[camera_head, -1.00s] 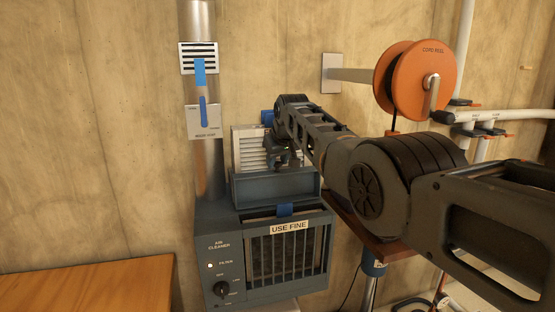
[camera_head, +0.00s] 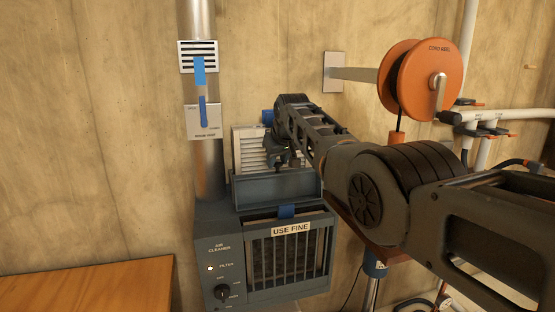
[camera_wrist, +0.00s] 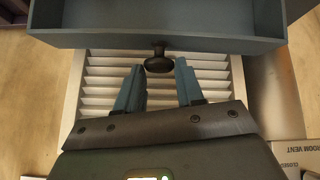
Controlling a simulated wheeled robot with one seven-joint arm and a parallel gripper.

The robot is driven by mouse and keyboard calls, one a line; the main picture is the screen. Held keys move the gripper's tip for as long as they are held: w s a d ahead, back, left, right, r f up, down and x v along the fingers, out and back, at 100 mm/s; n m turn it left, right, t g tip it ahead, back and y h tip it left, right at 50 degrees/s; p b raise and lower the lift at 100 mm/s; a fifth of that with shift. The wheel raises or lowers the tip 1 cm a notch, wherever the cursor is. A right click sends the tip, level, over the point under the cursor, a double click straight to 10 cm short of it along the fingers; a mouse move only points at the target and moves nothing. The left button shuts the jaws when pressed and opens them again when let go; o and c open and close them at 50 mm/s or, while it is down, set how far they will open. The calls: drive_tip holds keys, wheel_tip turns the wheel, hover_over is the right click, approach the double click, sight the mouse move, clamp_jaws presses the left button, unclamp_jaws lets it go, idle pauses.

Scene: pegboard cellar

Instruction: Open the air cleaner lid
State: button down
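The air cleaner (camera_head: 216,232) is a blue-grey box with a barred front. Its lid (camera_head: 275,188) appears raised at the back of the top, a shallow blue-grey tray shape. In the wrist view the lid (camera_wrist: 160,42) spans the top, with a dark round knob (camera_wrist: 158,62) at its edge. My gripper (camera_wrist: 159,72) is open, its two teal fingers on either side of the knob with gaps visible. In the head view my gripper (camera_head: 283,158) is above and behind the lid, mostly hidden by my arm. A blue tab (camera_head: 286,211) shows at the cleaner's top opening.
A white louvered panel (camera_head: 250,150) stands behind the lid. A metal duct (camera_head: 208,160) with a blue vent slider (camera_head: 203,112) rises at left. An orange cord reel (camera_head: 428,82) projects from the wall at right. A wooden bench top (camera_head: 85,288) is at lower left.

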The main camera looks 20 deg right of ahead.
drive_tip(key=c, duration=0.9)
unclamp_jaws()
drive_tip(key=shift+w+d+r, duration=0.35)
drive_tip(key=shift+r, duration=0.1)
drive_tip(key=shift+o, duration=0.7)
drive_tip(key=shift+s, duration=0.1)
drive_tip(key=shift+a+f, duration=0.1)
drive_tip(key=shift+f, duration=0.1)
drive_tip(key=shift+s, duration=0.1)
drive_tip(key=shift+b+v, duration=0.4)
drive_tip(key=shift+v, duration=3.45)
drive_tip(key=shift+s, duration=0.1)
